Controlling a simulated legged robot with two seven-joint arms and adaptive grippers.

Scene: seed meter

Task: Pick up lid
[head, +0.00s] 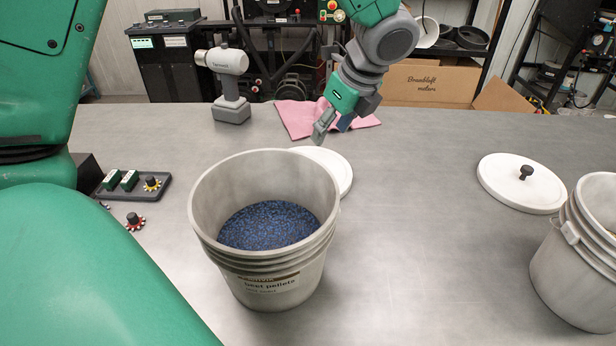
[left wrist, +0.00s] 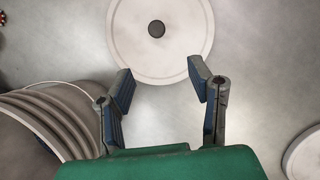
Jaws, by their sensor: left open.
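A round white lid (head: 335,168) lies flat on the table behind the bucket of blue pellets, which hides much of it and its knob. In the left wrist view the lid (left wrist: 160,62) shows almost whole, with a dark knob (left wrist: 156,28) at its middle. My left gripper (head: 332,125) is open and empty above the table, near the lid's far side. In the wrist view its fingers (left wrist: 160,82) are spread apart, and the knob shows beyond the fingertips. A second white lid (head: 500,180) with a dark knob lies at the right. My right gripper is not in view.
The open bucket (head: 270,285) of pellets stands front centre. Another bucket (head: 570,280) stands at the right edge. A small dark tray (head: 160,190) is at the left. The table's middle right is clear.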

